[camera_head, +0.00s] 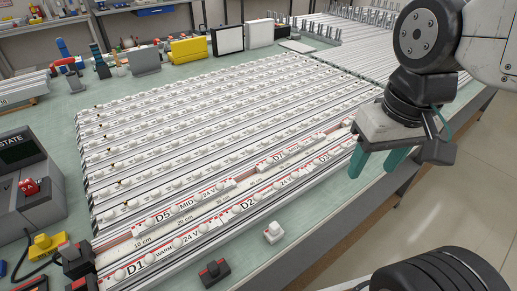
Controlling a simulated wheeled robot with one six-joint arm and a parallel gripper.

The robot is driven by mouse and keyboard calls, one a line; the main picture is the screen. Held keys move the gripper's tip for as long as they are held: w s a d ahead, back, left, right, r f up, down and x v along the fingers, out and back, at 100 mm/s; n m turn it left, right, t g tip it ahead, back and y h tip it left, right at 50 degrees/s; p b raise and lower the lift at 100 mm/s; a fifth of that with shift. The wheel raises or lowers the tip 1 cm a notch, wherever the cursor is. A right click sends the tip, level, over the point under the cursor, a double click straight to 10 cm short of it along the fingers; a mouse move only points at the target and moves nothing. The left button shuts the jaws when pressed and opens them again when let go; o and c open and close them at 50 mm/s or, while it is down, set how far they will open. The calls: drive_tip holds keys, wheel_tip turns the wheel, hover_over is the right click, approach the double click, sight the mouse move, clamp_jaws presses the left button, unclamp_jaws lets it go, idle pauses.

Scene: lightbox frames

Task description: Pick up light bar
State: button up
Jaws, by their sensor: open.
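Short white light bars with round domes, red marks and printed labels lie along the front of the bench: D1 (148,264), D2 (258,199) and D3 (318,163) in the front row. D5 (178,209) and D7 (290,151) lie in the row behind. Long rows of similar white bars (205,118) fill the area behind them. Which bar is meant cannot be told. My gripper (380,163) has two teal fingers, apart, pointing down at the right end of the rows. Nothing shows between them. The arm hides part of the bench there.
A small white block (273,232) and a black block (214,272) sit at the front edge. A control box (28,180) marked STATE and a yellow block (45,246) stand at left. Tools and a yellow case (189,49) line the back.

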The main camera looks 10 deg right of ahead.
drive_tip(key=w+f+m, duration=0.1)
drive_tip(key=w+m, duration=0.5)
drive_tip(key=w, duration=0.7)
drive_tip(key=m+g, duration=0.1)
drive_tip(key=m, duration=0.6)
approach(294, 146)
drive_tip(key=shift+s+a+f, duration=0.2)
drive_tip(key=shift+s+a, duration=0.05)
drive_tip(key=shift+a, duration=0.1)
drive_tip(key=shift+w+f, duration=0.25)
drive_tip(key=shift+f, duration=0.1)
drive_tip(key=f, duration=0.7)
drive_tip(key=shift+w+d+f, duration=0.1)
drive_tip(key=shift+d+f, duration=0.15)
drive_tip(key=shift+f, duration=0.05)
drive_tip(key=c, duration=1.1)
